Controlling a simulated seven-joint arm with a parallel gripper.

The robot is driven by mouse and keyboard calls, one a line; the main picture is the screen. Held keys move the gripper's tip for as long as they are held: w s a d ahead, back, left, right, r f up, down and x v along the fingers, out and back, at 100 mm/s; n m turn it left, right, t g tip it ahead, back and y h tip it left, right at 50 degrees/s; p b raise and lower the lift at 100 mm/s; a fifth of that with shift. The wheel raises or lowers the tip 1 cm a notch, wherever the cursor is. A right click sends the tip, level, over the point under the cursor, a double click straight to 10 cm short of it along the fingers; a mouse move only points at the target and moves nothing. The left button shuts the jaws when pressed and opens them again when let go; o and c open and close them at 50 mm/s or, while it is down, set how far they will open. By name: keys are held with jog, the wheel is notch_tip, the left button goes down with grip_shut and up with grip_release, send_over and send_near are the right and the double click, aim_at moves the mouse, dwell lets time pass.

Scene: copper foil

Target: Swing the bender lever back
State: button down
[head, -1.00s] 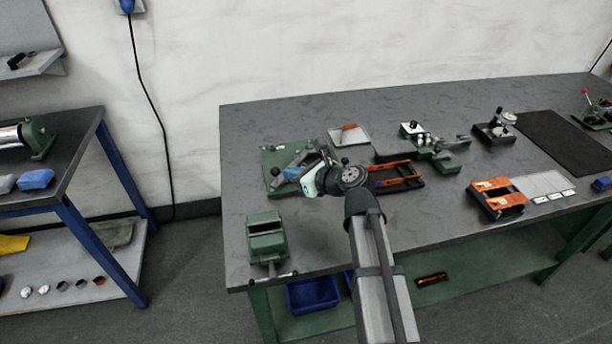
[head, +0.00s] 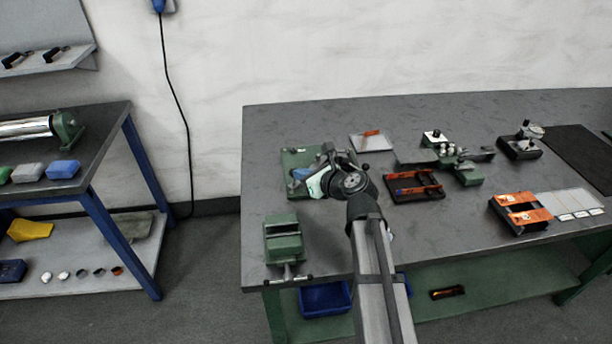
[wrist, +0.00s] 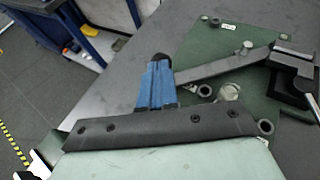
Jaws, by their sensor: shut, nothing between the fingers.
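The bender is a green base plate (head: 293,158) at the bench's back left corner in the head view, partly hidden by my gripper. In the wrist view its plate (wrist: 215,62) lies on the bench, with small pins and a dark clamp block (wrist: 293,72). A flat grey lever bar (wrist: 225,66) runs from that block to the left, its end reaching behind my blue fingers. My gripper (wrist: 158,68) is shut and empty, fingertips by the lever's end; I cannot tell if they touch. In the head view my gripper (head: 299,174) is over the plate's front part.
A green vise (head: 284,238) stands at the bench's front left. A black tray with orange parts (head: 415,187), a flat plate (head: 371,143) and a green fixture (head: 455,160) lie to the right. A second bench (head: 95,120) is left, across a floor gap.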

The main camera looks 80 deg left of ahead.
jog(key=shift+m, duration=0.3)
jog(key=s+a, duration=0.2)
jog(key=a, duration=0.1)
jog(key=s+a, duration=0.2)
jog(key=a, duration=0.1)
jog(key=s+a, duration=0.3)
jog(key=shift+a, duration=0.25)
jog(key=shift+s+a, duration=0.2)
jog(key=shift+a, duration=0.35)
jog(key=shift+s+a, duration=0.15)
jog(key=shift+a, duration=0.35)
jog(key=s+d+r, duration=0.2)
jog(key=d+r, duration=0.3)
jog(key=d, duration=0.7)
jog(key=shift+d+r, duration=0.15)
jog(key=shift+d, duration=0.25)
jog(key=shift+w, duration=0.1)
